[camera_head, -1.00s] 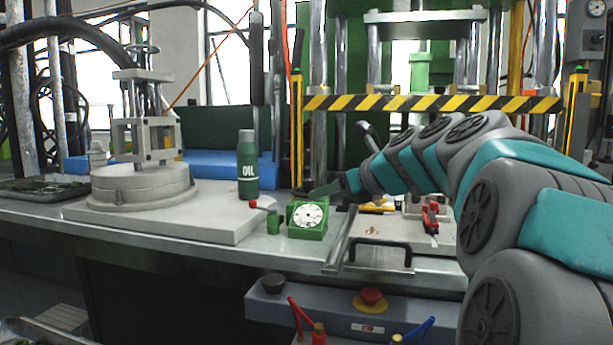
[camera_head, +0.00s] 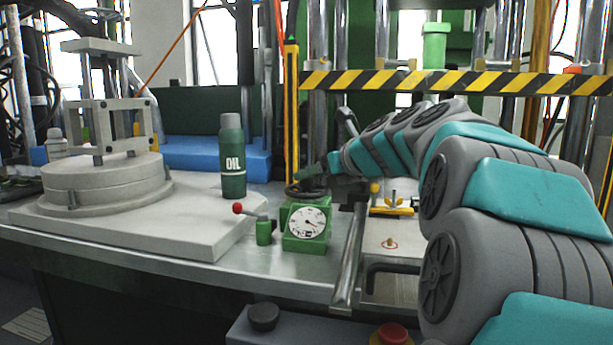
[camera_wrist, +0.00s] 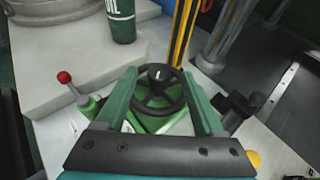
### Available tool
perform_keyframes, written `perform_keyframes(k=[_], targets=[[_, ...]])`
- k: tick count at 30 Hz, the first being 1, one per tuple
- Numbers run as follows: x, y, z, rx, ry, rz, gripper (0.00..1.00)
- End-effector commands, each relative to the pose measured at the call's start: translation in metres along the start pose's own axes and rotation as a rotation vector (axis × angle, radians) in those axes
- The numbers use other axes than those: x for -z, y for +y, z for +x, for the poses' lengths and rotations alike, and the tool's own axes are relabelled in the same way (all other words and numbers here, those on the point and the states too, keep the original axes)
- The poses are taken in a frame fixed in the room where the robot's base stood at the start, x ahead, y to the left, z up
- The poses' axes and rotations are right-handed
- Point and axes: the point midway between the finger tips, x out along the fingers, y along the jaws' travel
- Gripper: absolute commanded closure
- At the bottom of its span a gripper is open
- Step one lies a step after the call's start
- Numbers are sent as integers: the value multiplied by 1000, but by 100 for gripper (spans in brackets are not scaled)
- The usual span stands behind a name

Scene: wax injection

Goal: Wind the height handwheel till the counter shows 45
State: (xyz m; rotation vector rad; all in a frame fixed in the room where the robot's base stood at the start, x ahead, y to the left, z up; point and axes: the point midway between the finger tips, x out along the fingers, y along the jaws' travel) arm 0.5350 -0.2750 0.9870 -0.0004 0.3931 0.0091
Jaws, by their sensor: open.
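The black height handwheel (camera_head: 304,190) sits on top of a small green housing (camera_head: 291,243) on the bench. The housing's front carries a round white dial (camera_head: 308,223) with a dark pointer and a small window; the figures are too small to read. In the wrist view the handwheel (camera_wrist: 158,103) shows its rim, spokes and dark hub. My gripper (camera_wrist: 157,74) is open, with one green finger on each side of the handwheel. I cannot tell whether either finger touches the rim. In the head view my gripper (camera_head: 322,178) is just behind and right of the wheel.
A red-knobbed lever on a green base (camera_head: 264,232) stands close left of the housing. A green oil bottle (camera_head: 232,160) stands behind it on a pale slab. A yellow post (camera_head: 291,120) rises behind the wheel. A yellow clamp (camera_head: 392,209) lies on the plate to the right.

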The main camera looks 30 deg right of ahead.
Motion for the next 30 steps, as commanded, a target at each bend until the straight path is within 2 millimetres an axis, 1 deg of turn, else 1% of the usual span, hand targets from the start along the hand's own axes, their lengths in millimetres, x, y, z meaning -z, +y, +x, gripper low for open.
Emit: perform_keyframes(k=[1, 3, 6, 10, 16, 30], targets=[[1, 0, 10, -2, 1, 1, 30], [0, 1, 20, -2, 1, -1, 30], [0, 1, 31, -2, 1, -2, 30], [-1, 1, 36, -1, 0, -3, 30], [0, 1, 36, -1, -1, -2, 31], [0, 1, 36, 0, 0, -2, 84]])
